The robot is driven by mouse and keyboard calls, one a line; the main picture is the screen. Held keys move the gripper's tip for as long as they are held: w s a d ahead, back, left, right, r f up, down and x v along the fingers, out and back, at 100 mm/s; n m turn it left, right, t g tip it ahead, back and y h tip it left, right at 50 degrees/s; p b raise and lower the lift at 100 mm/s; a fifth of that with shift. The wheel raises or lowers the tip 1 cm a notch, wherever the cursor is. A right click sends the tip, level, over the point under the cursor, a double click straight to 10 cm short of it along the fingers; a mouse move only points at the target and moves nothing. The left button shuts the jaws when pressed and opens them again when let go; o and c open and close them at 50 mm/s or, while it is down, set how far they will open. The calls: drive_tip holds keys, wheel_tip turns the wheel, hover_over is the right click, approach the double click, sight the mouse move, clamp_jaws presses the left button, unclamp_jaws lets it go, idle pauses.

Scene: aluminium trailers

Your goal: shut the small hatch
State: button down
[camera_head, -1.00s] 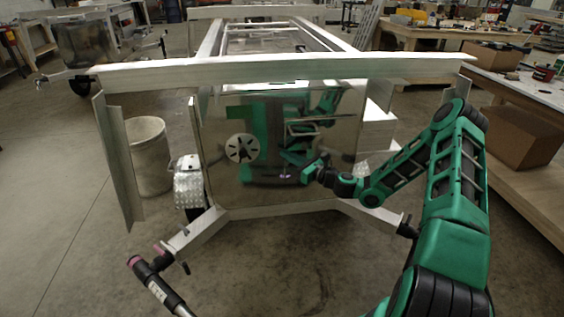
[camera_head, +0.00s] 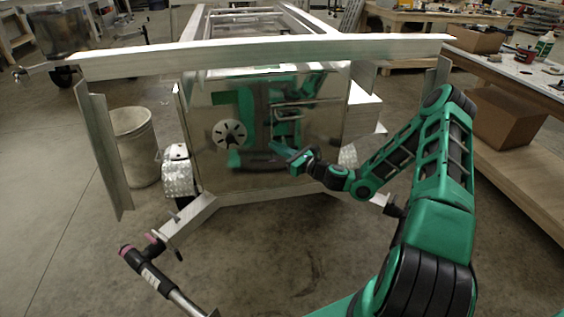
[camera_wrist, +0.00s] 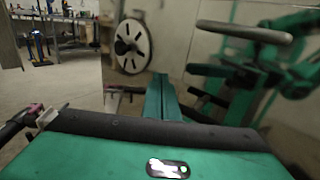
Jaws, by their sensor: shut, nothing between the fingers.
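The small hatch looks like the shiny, mirror-like panel (camera_head: 205,170) on the trailer's front, below the crossbeam. A round white slotted disc (camera_head: 230,134) sits on its left part; the disc also shows in the wrist view (camera_wrist: 132,46). I cannot tell whether the panel is fully closed. A grey rounded bar, perhaps a handle (camera_wrist: 243,32), crosses the upper right of the wrist view. My gripper (camera_head: 293,158) is in front of the panel, right of the disc. Its fingers (camera_wrist: 162,90) are together and empty. I cannot tell if they touch the panel. Green reflections of my arm blur the surface.
A pale crossbeam (camera_head: 260,50) spans above the panel, with upright angle pieces (camera_head: 104,150) at its ends. A grey bin (camera_head: 135,145) stands left. A workbench with a cardboard box (camera_head: 507,115) is right.

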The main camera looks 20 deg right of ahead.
drive_tip(key=s+a+f+n+g+y, duration=0.1)
drive_tip(key=s+a+n+g+y, duration=0.1)
drive_tip(key=s+a+n+g, duration=0.35)
drive_tip(key=s+a+n+g+y, duration=0.1)
drive_tip(key=s+a+n+g, duration=0.15)
drive_tip(key=s+n, duration=0.55)
drive_tip(key=s+d+f+n+g+h, duration=0.25)
drive_tip(key=s+n+g, duration=0.2)
drive_tip(key=s, duration=0.55)
drive_tip(key=s+d+r+n+g+h, duration=0.1)
drive_tip(key=s+d+r+n+h, duration=0.1)
drive_tip(key=s+d+r, duration=0.3)
drive_tip(key=s+d+r+n+g+h, duration=0.1)
drive_tip(key=s+d+r+n+h, duration=0.1)
drive_tip(key=s+d+r, duration=0.3)
drive_tip(key=s+d+r+n+g+h, duration=0.1)
drive_tip(key=s+d+r+h, duration=0.3)
drive_tip(key=s+r, duration=0.6)
drive_tip(key=s+d+n, duration=0.1)
drive_tip(key=s, duration=0.4)
drive_tip(key=shift+d+r, duration=0.35)
drive_tip(key=shift+g+h, duration=0.25)
